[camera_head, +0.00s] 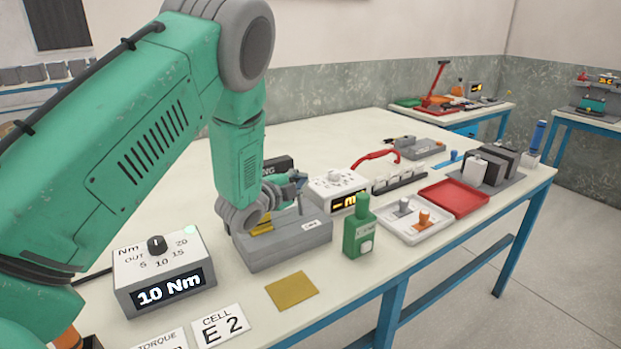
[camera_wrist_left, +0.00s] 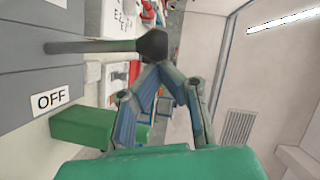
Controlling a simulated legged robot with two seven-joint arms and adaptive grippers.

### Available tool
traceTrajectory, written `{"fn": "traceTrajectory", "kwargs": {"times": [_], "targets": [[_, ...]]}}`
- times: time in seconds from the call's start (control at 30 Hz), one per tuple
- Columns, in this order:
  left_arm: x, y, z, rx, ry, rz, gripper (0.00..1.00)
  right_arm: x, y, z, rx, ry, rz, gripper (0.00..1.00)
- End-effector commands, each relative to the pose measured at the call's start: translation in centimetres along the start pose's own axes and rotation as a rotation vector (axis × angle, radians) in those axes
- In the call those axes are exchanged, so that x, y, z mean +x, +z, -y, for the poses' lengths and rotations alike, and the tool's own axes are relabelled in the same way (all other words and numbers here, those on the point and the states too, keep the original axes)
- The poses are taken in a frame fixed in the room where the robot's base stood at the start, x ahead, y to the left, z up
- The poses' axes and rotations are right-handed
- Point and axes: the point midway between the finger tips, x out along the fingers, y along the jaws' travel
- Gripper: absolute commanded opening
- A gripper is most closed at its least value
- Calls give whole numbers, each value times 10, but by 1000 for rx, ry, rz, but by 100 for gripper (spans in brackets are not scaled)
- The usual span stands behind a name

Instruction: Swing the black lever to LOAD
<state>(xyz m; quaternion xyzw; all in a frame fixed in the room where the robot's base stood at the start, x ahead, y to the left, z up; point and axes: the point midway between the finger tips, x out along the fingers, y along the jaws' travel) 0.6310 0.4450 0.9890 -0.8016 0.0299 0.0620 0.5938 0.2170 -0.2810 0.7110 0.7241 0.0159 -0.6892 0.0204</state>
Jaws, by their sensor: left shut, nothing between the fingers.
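The grey box (camera_head: 290,248) stands on the table with a thin lever (camera_head: 300,205) rising from its top. In the left wrist view the lever shows as a grey rod (camera_wrist_left: 95,46) with a black knob (camera_wrist_left: 152,44). A white OFF label (camera_wrist_left: 50,99) is on the box near the lever's base. My left gripper (camera_head: 300,178) is at the lever's top. In the wrist view its fingertips (camera_wrist_left: 160,67) are together beside the knob, with nothing between them; I cannot tell whether they touch it. A LOAD label is not readable. My right gripper is not in view.
A green bottle (camera_head: 359,232) stands just right of the box, and a white display unit (camera_head: 335,190) is behind. A 10 Nm controller (camera_head: 165,280) is at the left. A brass-coloured plate (camera_head: 291,291) lies in front. Red and white trays are further right.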

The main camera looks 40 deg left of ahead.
Motion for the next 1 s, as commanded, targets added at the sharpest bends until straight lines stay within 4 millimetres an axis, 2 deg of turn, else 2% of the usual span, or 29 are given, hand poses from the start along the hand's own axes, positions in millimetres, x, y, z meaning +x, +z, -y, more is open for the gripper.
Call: {"fn": "traceTrajectory", "kwargs": {"times": [0.03, 0.2, 0.5, 1.0], "targets": [[2, 5, 8, -40, 18, 3, 0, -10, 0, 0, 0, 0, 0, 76], [9, 20, 13, -178, 83, 3, 0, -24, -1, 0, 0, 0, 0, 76], [20, 42, 15, -368, 173, 2, 0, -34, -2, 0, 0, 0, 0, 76], [26, 57, 13, -370, 175, 3, 0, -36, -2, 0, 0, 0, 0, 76]]}}
